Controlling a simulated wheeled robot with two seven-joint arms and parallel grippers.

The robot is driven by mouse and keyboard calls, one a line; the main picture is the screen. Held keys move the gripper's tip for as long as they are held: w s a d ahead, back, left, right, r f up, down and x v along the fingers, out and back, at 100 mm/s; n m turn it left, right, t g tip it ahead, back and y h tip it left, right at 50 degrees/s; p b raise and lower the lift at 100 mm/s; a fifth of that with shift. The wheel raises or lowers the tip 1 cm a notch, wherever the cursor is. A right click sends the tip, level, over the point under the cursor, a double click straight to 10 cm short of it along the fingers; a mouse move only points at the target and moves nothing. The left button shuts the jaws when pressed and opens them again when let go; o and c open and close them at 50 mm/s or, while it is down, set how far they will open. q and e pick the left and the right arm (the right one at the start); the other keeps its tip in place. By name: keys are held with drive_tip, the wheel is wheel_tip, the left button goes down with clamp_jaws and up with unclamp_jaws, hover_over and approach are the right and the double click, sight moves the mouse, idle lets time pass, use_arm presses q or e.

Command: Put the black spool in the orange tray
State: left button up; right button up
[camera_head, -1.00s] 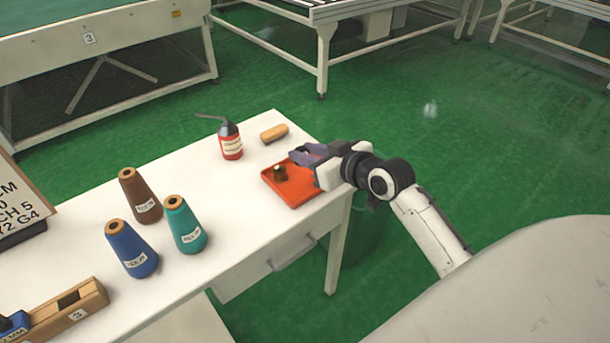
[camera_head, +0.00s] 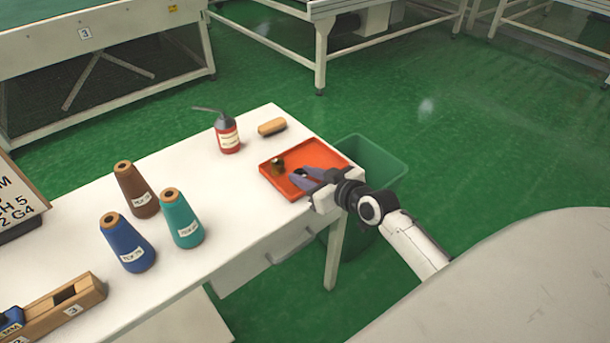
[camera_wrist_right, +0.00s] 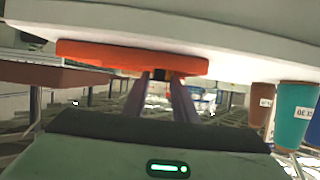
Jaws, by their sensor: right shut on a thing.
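The orange tray (camera_head: 326,153) lies flat at the right end of the white table. My right gripper (camera_head: 301,174) reaches over its near side from the right, shut on the small black spool (camera_head: 299,171), which shows as a dark bit between the fingertips. In the right wrist view the spool (camera_wrist_right: 159,74) is between the two fingers (camera_wrist_right: 160,82), in front of the orange tray (camera_wrist_right: 120,54). The fingers hide part of it, and I cannot tell whether it touches the tray floor. A small brass-and-dark piece (camera_head: 277,162) sits in the tray's left part. My left gripper is out of view.
A red oil can (camera_head: 228,137) and a wooden-backed brush (camera_head: 272,127) stand behind the tray. Brown (camera_head: 137,192), teal (camera_head: 183,222) and blue (camera_head: 128,246) thread cones stand left. A green bin (camera_head: 376,160) is beside the table. The table between cones and tray is clear.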

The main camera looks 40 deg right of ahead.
drive_tip(key=shift+f, duration=0.15)
drive_tip(key=o, duration=1)
drive_tip(key=shift+o, duration=0.2)
drive_tip(key=shift+r, duration=0.25)
drive_tip(key=a+v, duration=0.1)
drive_tip(key=v, duration=1)
drive_tip(key=s+a+f+n+g+y, duration=0.1)
drive_tip(key=s+a+f+g, duration=0.4)
drive_tip(key=s+a+f, duration=1.1)
wheel_tip(320, 180, down, 3)
drive_tip(key=shift+s+a+f+p, duration=0.15)
drive_tip(key=shift+a+p, duration=0.2)
drive_tip(key=shift+a, duration=0.2)
